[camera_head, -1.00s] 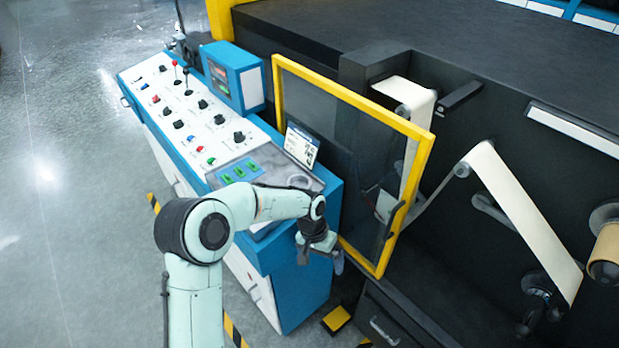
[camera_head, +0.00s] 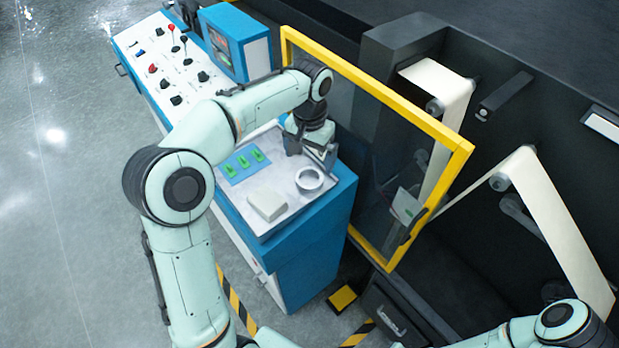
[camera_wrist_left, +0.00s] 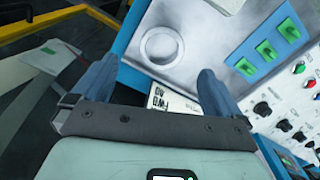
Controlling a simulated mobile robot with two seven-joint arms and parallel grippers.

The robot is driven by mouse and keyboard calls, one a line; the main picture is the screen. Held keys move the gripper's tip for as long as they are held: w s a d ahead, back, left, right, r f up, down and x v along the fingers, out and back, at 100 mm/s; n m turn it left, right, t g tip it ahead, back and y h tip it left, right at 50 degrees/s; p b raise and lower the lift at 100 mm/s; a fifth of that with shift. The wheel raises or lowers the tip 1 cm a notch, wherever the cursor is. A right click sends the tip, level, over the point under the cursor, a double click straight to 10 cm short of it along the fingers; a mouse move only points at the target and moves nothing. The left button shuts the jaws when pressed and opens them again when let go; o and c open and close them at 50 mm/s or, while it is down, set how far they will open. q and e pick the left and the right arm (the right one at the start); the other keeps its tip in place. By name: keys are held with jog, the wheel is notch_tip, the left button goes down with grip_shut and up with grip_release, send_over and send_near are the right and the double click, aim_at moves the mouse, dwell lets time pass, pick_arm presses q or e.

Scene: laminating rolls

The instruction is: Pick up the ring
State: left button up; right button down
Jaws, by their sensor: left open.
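The ring (camera_head: 309,181) is white and lies flat on the grey top panel at the near end of the console. It also shows in the left wrist view (camera_wrist_left: 162,46), just beyond and between the fingertips. My left gripper (camera_head: 311,155) is open and empty, behind the ring in the head view. Its two blue-grey fingers (camera_wrist_left: 155,72) are spread apart in the left wrist view, and the ring is not between them. I cannot tell its exact height over the panel. My right arm shows at the bottom right, but its gripper is out of view.
A white block (camera_head: 267,205) lies left of the ring. Green switches (camera_head: 243,163) sit on a blue plate, with knobs and levers farther up the console. A yellow-framed clear door (camera_head: 377,84) stands right of the console. A printed card (camera_wrist_left: 172,103) shows below the ring.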

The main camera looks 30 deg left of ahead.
aim_at(308, 184)
pick_arm(q)
jog(key=f, duration=0.2)
jog(key=shift+s+f, duration=0.2)
jog(key=shift+f, duration=0.2)
jog(key=shift+w+a+f, duration=0.1)
jog(key=shift+w+f, duration=0.1)
jog(key=shift+f, duration=0.35)
notch_tip(308, 184, down, 5)
jog(key=shift+s+a+r+b, duration=0.1)
jog(key=shift+a+b, duration=0.05)
jog(key=shift+b, duration=0.15)
jog(key=c, duration=1.1)
